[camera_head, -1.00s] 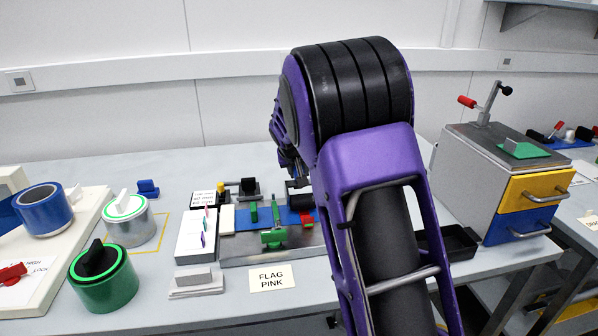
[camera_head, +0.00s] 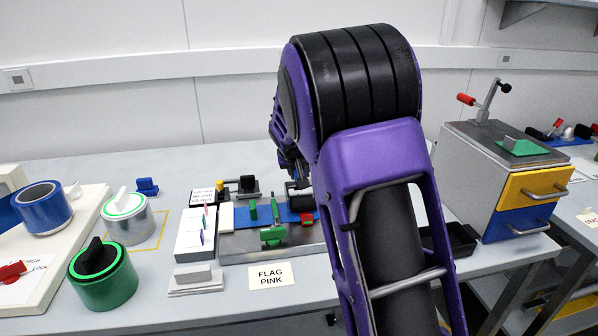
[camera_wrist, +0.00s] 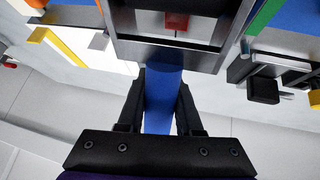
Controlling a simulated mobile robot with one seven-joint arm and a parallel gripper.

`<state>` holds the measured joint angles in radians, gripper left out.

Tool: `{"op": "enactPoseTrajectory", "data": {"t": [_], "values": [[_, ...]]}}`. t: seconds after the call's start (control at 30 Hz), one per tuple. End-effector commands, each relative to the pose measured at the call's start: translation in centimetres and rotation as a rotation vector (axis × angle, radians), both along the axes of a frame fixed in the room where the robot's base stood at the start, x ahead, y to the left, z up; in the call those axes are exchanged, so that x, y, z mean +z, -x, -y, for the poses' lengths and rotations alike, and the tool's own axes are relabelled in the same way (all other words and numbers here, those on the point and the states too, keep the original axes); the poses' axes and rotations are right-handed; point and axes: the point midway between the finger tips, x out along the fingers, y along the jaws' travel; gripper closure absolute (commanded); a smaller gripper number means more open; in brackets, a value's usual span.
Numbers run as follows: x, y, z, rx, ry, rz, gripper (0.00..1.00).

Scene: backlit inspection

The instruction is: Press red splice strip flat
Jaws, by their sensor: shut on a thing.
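My gripper (camera_wrist: 160,105) is shut on a blue handle (camera_wrist: 163,88) that runs into a metal frame (camera_wrist: 190,52), seemingly a hand tool. Through the frame's opening in the wrist view I see a small red piece (camera_wrist: 177,21), probably the splice strip. Whether the tool touches it I cannot tell. In the head view the red piece (camera_head: 307,218) lies at the right end of a blue strip (camera_head: 290,215) on a metal plate. My arm hides the area right of it, and my gripper is mostly hidden there.
A green clamp (camera_head: 273,235) stands on the plate close by. A white tray with coloured pens (camera_head: 195,233) is left of it. A drawer box (camera_head: 490,180) stands at right.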

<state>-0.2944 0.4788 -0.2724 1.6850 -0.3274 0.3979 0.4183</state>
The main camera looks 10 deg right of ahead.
Motion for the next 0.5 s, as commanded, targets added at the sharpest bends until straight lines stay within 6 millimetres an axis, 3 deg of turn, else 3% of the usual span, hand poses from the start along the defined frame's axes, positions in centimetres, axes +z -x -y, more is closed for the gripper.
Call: {"op": "enactPoseTrajectory", "data": {"t": [0.5], "values": [[-0.12, 0.80, 0.01, 0.000, 0.000, -0.002, 1.00]]}}
